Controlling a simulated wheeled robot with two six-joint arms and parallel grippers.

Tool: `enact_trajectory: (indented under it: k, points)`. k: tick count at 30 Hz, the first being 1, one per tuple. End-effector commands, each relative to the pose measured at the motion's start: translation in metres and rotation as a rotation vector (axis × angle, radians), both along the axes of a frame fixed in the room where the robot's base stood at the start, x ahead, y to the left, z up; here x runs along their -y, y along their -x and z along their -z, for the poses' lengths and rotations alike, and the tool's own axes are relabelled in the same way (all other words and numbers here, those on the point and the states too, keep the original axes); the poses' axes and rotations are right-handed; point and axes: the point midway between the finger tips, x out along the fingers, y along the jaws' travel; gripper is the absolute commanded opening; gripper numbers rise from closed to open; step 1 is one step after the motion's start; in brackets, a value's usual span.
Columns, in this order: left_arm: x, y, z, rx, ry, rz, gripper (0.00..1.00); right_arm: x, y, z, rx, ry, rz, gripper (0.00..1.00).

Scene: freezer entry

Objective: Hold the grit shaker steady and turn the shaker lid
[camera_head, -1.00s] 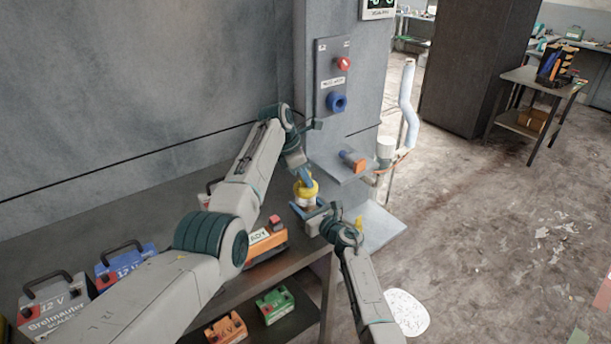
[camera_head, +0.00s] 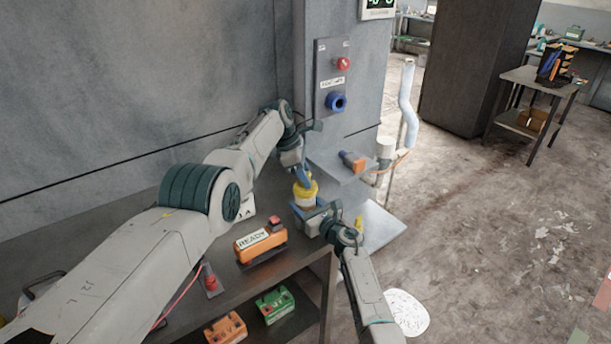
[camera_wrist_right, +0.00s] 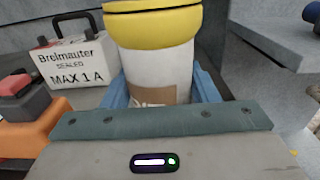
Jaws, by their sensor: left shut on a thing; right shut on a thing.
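The grit shaker (camera_head: 307,202) stands upright near the right end of the dark bench, with a pale body and a yellow shaker lid (camera_head: 305,188) on top. My right gripper (camera_head: 309,212) is shut around its body from the front. In the right wrist view the white body (camera_wrist_right: 158,75) with a brown label sits between the blue fingers, and the yellow lid (camera_wrist_right: 153,25) is cut by the top edge. My left gripper (camera_head: 304,178) reaches down from above and is shut on the yellow lid. Its fingertips are partly hidden against the lid.
An orange box (camera_head: 260,246) with a red button stands left of the shaker. Orange (camera_head: 226,328) and green (camera_head: 274,305) boxes lie on the shelf below. A wall panel (camera_head: 334,80) with red and blue knobs and a grey ledge (camera_head: 340,167) are close behind.

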Motion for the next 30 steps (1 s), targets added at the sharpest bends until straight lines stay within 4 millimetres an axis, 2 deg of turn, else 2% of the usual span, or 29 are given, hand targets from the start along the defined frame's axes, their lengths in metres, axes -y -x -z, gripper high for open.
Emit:
enact_trajectory:
  k: [6, 7, 9, 10, 22, 29, 30]
  points:
    - [-0.001, -0.001, 0.000, 0.002, -0.001, -0.002, 0.04, -0.001, 0.000, 0.001, -0.001, -0.002, -0.001, 0.14]
    - [-0.001, -0.001, 0.000, 0.002, -0.001, -0.002, 0.32, -0.001, 0.000, 0.001, -0.001, -0.002, -0.001, 0.14]
    - [-0.001, -0.001, 0.000, 0.002, -0.001, -0.002, 0.46, 0.000, 0.000, 0.001, -0.002, -0.002, -0.001, 0.14]
    - [-0.001, -0.001, 0.000, 0.002, -0.001, -0.002, 0.49, 0.000, 0.000, 0.001, -0.002, -0.002, -0.001, 0.14]
    - [-0.002, -0.001, -0.004, 0.001, 0.001, -0.002, 0.49, 0.000, 0.000, 0.001, -0.003, -0.002, 0.000, 0.14]
    - [-0.011, -0.001, -0.027, 0.003, 0.001, -0.001, 0.49, 0.000, 0.000, 0.001, -0.003, -0.002, 0.000, 0.14]
    - [-0.015, -0.002, -0.036, 0.004, 0.000, -0.003, 0.49, 0.000, 0.000, 0.000, -0.003, -0.002, 0.000, 0.14]
